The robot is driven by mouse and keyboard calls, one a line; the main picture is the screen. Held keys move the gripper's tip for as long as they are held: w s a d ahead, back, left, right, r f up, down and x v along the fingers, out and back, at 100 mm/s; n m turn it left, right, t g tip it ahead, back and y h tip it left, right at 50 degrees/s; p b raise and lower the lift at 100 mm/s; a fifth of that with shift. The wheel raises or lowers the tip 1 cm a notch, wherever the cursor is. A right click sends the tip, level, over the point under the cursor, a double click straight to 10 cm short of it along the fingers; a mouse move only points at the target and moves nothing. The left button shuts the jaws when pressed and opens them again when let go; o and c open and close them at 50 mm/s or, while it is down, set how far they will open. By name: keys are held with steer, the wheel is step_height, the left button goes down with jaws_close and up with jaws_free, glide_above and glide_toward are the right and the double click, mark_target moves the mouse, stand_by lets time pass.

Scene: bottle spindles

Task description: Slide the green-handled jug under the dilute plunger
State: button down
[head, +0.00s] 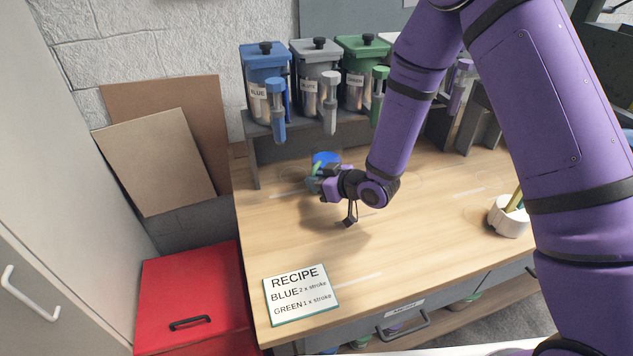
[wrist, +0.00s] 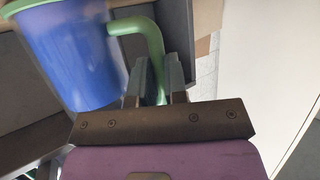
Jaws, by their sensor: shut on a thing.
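The jug (head: 325,157) is blue with a green handle (head: 317,168). It appears to stand on the wooden counter, in front of the dispenser shelf. In the wrist view the blue jug (wrist: 75,55) fills the upper left, and its green handle (wrist: 148,45) runs down between the fingers. My gripper (head: 317,183) is shut on that handle, on the near side of the jug, and partly hides the jug. The dilute plunger (head: 329,103) is pale grey and hangs at the shelf front below the grey dilute container (head: 318,65). The jug shows below it in the picture; exact alignment is unclear.
A blue plunger (head: 278,115) hangs to the left and a green plunger (head: 378,92) to the right. A recipe card (head: 301,294) lies at the counter's front left. A white pot (head: 508,217) stands at the right. The counter's middle is clear.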

steer(key=shift+f, duration=0.1)
steer(key=c, duration=1.1)
jaws_free()
steer(key=shift+f, duration=0.1)
steer(key=shift+c, duration=0.2)
steer(key=v, duration=1.2)
steer(key=shift+d, duration=0.1)
